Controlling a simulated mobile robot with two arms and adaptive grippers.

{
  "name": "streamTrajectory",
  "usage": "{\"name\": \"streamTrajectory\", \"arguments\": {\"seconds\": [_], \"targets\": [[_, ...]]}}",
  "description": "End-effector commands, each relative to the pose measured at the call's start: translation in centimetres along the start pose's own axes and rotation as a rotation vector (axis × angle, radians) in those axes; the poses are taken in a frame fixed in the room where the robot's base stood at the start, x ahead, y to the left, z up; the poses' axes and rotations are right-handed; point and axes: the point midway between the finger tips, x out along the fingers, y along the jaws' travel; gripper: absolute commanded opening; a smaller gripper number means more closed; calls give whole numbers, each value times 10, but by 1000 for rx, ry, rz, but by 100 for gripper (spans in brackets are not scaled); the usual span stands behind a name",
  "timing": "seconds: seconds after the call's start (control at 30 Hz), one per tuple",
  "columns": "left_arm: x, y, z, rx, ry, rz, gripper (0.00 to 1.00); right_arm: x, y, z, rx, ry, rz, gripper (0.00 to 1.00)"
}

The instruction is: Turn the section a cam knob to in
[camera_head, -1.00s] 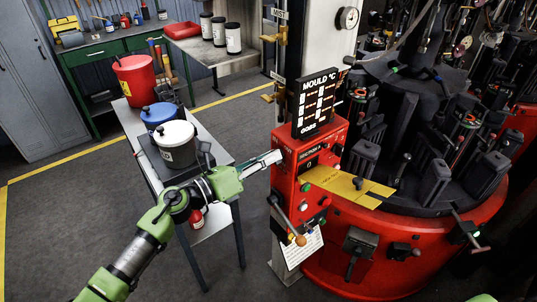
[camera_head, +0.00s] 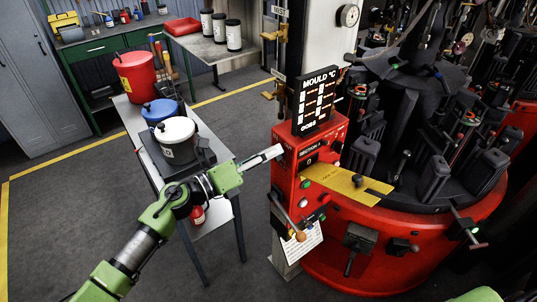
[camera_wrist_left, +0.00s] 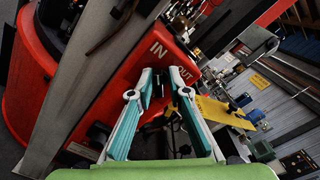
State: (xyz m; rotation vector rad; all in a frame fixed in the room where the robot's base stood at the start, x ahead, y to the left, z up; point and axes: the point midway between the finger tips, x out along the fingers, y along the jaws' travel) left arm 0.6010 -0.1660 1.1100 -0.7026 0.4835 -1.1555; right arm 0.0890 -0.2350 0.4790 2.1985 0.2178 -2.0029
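The red control box (camera_head: 296,160) with a "SECTION" label and a small display stands right of centre in the head view. My left gripper (camera_head: 277,153) reaches its left side. In the left wrist view, my left gripper (camera_wrist_left: 165,78) is open, its two fingers apart in front of the red panel (camera_wrist_left: 133,78) marked IN and OUT. A dark knob (camera_wrist_left: 159,90) appears between the fingers, below the IN label. I cannot tell whether the fingers touch it or which way it points. The knob is hidden in the head view. My right gripper is out of view.
A yellow plate (camera_head: 345,183) sticks out beside the box, above the red round mould machine (camera_head: 350,235). Levers hang on the box's front. A narrow table (camera_head: 130,118) with red, blue and white pots stands left. Grey floor lies between table and machine.

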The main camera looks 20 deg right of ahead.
Motion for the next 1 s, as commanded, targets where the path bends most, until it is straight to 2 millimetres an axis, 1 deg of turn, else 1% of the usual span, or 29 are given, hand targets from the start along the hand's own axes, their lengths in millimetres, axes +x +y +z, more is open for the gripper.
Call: {"name": "streamTrajectory", "arguments": {"seconds": [0.03,0.3,0.43,0.57,0.8,0.9,1.0], "targets": [[2,-3,3,2,-5,-3,25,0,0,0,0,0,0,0],[0,0,0,3,-1,0,25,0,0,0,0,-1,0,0],[-10,2,-1,2,1,3,25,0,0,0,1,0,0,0],[-34,2,-1,4,2,5,25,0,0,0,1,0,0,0],[-86,2,0,2,-1,4,25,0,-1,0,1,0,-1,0],[-102,1,0,2,-2,3,25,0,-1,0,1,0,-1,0],[-113,1,0,2,-3,2,25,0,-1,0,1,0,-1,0]]}}
